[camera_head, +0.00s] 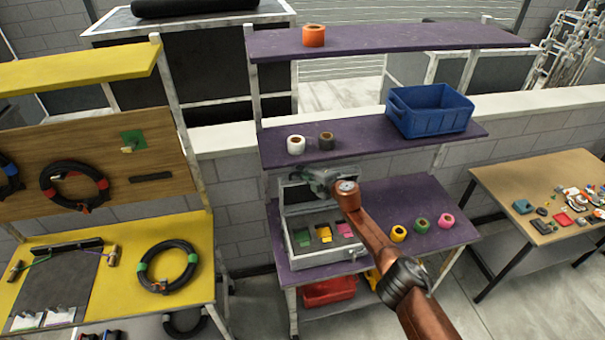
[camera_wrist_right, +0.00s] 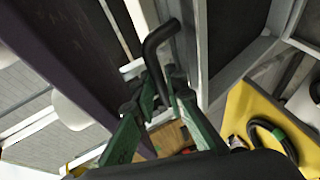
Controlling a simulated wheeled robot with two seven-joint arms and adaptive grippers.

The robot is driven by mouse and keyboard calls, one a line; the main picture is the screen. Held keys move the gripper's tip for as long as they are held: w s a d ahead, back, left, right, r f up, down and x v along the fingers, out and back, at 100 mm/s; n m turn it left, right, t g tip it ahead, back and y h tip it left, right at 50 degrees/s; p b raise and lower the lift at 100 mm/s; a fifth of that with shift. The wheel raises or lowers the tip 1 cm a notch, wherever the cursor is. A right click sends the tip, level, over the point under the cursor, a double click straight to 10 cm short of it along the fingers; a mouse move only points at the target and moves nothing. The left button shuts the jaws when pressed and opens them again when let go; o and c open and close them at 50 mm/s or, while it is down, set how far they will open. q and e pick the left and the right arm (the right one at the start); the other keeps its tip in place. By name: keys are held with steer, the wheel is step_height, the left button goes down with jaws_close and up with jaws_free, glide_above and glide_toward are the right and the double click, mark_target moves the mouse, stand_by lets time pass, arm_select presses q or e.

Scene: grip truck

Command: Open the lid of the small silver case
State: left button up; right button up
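The small silver case (camera_head: 291,246) stands on the purple shelf unit's lower worktop. Its lid (camera_head: 297,196) is raised at the back, showing a dark inner side. Green, yellow and pink items lie in the open base. My right gripper (camera_head: 318,178) is at the raised lid's upper edge and covers part of it. In the right wrist view the green fingers (camera_wrist_right: 160,88) are close together beside a bent black bar (camera_wrist_right: 155,48), perhaps the case's handle. I cannot tell whether they grip it. My left gripper is not in view.
Tape rolls (camera_head: 421,225) sit right of the case. White and dark rolls (camera_head: 296,145) and a blue crate (camera_head: 430,110) are on the shelf above, close over my right gripper. A red bin (camera_head: 328,291) is below. A yellow bench (camera_head: 110,280) stands left, a wooden table (camera_head: 510,190) right.

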steer(key=shift+o, duration=0.2)
steer(key=shift+d, duration=0.1)
steer(key=shift+s+d+r, duration=0.3)
steer(key=shift+d, duration=0.2)
steer(key=v, duration=1)
steer(key=shift+s, duration=0.45)
steer(key=shift+f, duration=0.1)
